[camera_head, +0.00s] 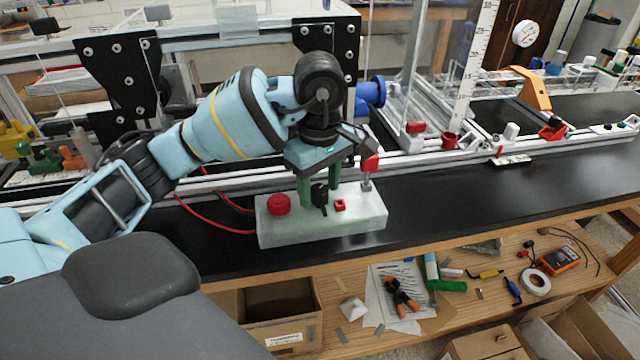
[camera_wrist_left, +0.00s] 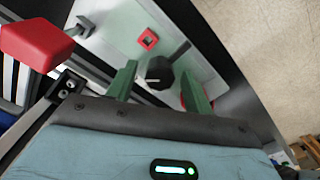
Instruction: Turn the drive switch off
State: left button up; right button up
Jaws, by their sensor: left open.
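The pale control box (camera_head: 345,224) sits on the black bench top. It bears a round red button (camera_head: 279,204), a black knob (camera_head: 320,193), a small red square piece (camera_head: 340,205) and a red-handled lever (camera_head: 369,163). No readable label shows which is the drive switch. My left gripper (camera_head: 320,191) points down over the box with its green fingers open, one on either side of the black knob. In the left wrist view the black knob (camera_wrist_left: 160,71) shows between the fingertips (camera_wrist_left: 160,84); contact cannot be told. The red lever handle (camera_wrist_left: 38,43) is close by. My right gripper is out of view.
Red cables (camera_head: 225,227) run from the box's left side. An aluminium rail (camera_head: 430,152) lies behind it. The bench top to the right (camera_head: 480,190) is clear. A lower wooden shelf (camera_head: 465,315) holds tools and tape.

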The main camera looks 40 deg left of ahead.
pick_arm(q)
jog(key=c, duration=1)
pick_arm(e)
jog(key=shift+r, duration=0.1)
pick_arm(q)
jog(key=n+p, duration=0.1)
jog(key=n, duration=0.3)
jog(key=shift+r+n+p, duration=0.15)
jog(key=shift+n+p, duration=0.15)
jog(key=shift+p, duration=0.1)
jog(key=n+p, duration=0.2)
jog(key=n, duration=0.3)
jog(key=n+p, duration=0.3)
jog(key=n, duration=0.2)
jog(key=shift+r+n, duration=0.1)
jog(key=shift+n, duration=0.2)
jog(key=shift+n+p, duration=0.4)
jog(key=shift+n, duration=1)
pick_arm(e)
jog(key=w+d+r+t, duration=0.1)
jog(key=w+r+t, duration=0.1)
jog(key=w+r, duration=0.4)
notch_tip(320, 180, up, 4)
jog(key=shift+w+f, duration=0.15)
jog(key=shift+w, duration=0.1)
pick_arm(q)
jog(key=shift+f, duration=0.25)
